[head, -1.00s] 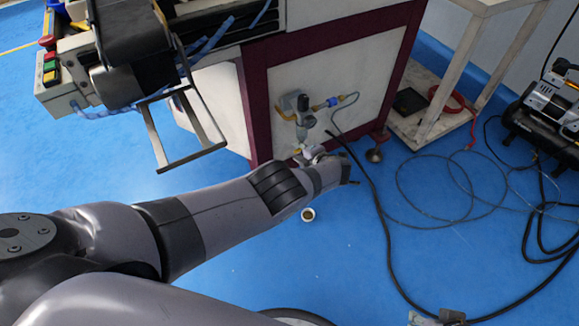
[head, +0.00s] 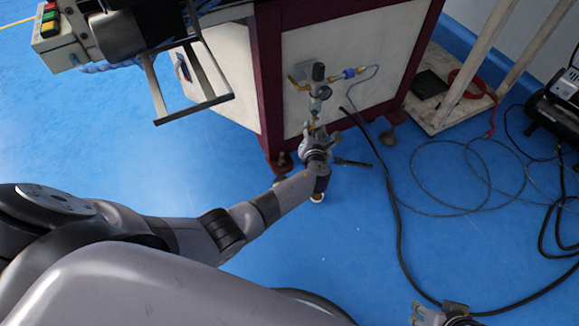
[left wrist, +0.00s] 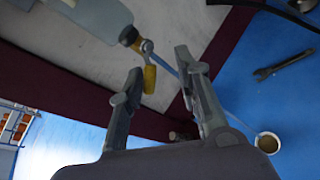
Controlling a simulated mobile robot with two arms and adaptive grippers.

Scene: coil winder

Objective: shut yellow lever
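The yellow lever (left wrist: 150,78) hangs below a metal nut on the grey air fitting in the left wrist view. My left gripper (left wrist: 161,67) is open, with one finger on each side of the lever in the picture. I see no clear contact, and depth between fingers and lever is hard to judge. My right gripper (head: 440,314) is at the bottom edge of the head view, partly cut off; its opening is unclear.
A wrench (left wrist: 283,65) and a small round cup-like thing (left wrist: 267,142) lie on the blue floor. A black hose (head: 388,200) runs across the floor at right. The machine's dark red frame (head: 267,90) stands beside the air unit. A white stand (head: 445,112) is further right.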

